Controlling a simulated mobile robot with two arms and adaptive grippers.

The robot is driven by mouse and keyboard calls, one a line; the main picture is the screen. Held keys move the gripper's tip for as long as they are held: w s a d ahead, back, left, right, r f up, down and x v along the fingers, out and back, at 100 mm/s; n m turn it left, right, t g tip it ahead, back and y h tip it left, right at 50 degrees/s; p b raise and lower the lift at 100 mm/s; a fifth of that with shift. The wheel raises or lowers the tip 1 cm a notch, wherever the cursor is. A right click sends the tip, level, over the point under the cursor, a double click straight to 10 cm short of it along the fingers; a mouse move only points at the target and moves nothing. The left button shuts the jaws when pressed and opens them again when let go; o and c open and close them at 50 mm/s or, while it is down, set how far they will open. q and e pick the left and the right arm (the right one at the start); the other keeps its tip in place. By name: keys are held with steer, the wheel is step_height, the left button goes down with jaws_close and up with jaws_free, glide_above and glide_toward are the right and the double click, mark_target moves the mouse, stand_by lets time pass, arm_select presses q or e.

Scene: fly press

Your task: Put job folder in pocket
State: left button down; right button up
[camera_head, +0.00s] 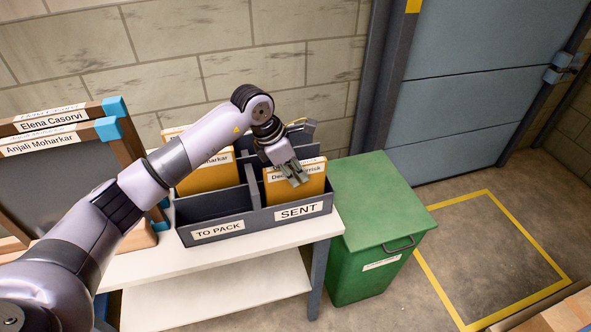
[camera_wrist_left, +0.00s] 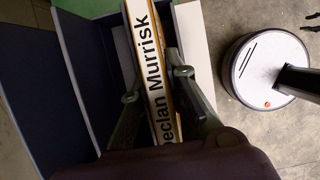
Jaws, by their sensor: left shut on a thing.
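The job folder (camera_head: 284,188) is orange with a white label strip, which reads "...eclan Murrisk" in the left wrist view (camera_wrist_left: 149,60). My left gripper (camera_head: 294,173) is shut on its upper edge, one finger on each side. The folder stands upright in the front pocket of the SENT side of the dark grey sorter (camera_head: 255,217). Its lower part is hidden behind the front wall, so I cannot tell if it touches the bottom. A small dark part at the left wrist view's upper right edge seems to be my right gripper (camera_wrist_left: 313,21), too cut off to read.
Another orange folder (camera_head: 205,178) stands in the rear of the TO PACK side; its front pocket is empty. The sorter is on a white table (camera_head: 230,255). Framed boards (camera_head: 60,185) stand left, a green bin (camera_head: 375,200) right. Yellow lines mark clear floor.

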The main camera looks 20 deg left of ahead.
arm_select(q)
steer(key=shift+f, duration=0.1)
steer(key=c, duration=1.9)
jaws_free()
steer(key=o, duration=0.3)
arm_select(e)
steer(key=shift+w+d+f, duration=0.1)
steer(key=shift+w, duration=0.25)
arm_select(q)
steer(key=shift+o, duration=0.2)
